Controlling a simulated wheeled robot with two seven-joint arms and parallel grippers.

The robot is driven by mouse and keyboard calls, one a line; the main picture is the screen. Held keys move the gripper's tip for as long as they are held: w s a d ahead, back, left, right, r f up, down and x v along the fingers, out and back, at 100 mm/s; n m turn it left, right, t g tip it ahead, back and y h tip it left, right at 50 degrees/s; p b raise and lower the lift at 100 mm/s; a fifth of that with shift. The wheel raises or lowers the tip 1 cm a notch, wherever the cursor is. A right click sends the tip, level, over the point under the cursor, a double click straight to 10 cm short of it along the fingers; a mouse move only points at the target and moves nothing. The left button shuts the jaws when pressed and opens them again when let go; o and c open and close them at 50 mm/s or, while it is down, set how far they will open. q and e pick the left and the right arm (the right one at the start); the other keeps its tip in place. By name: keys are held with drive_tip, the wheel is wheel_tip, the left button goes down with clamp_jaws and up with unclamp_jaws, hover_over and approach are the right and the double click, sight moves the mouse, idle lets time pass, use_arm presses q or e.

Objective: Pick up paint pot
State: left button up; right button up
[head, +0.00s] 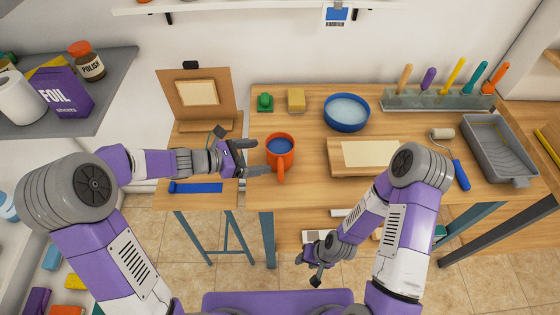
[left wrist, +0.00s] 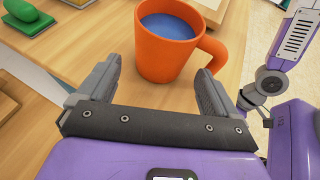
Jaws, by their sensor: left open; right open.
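The paint pot (head: 280,156) is an orange mug-like pot with blue paint inside and a handle facing me. It stands upright on the wooden table, near its front left. My left gripper (head: 258,157) is open beside the pot, on its left. In the left wrist view the pot (left wrist: 168,50) is just beyond the open fingers (left wrist: 160,85), with its handle by the right finger. I cannot tell whether that finger touches the handle. My right gripper (head: 313,268) is open and empty, low in front of the table's front edge.
A board with paper (head: 370,154) lies to the right. A roller (head: 450,155) and grey tray (head: 498,148) are further right. An easel (head: 198,98) stands left.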

sight(268, 156)
use_arm(q)
drive_tip(key=b+x, duration=0.1)
drive_tip(key=x, duration=0.2)
drive_tip(key=b+x, duration=0.1)
drive_tip(key=x, duration=0.2)
drive_tip(key=shift+s+d+f, duration=0.1)
drive_tip(key=shift+d+f, duration=0.05)
drive_tip(key=shift+d, duration=0.25)
drive_tip(key=shift+w+d, duration=0.2)
drive_tip(key=shift+d, duration=0.1)
drive_tip(key=c, duration=1.1)
wheel_tip(268, 156, up, 10)
drive_tip(key=p, duration=0.4)
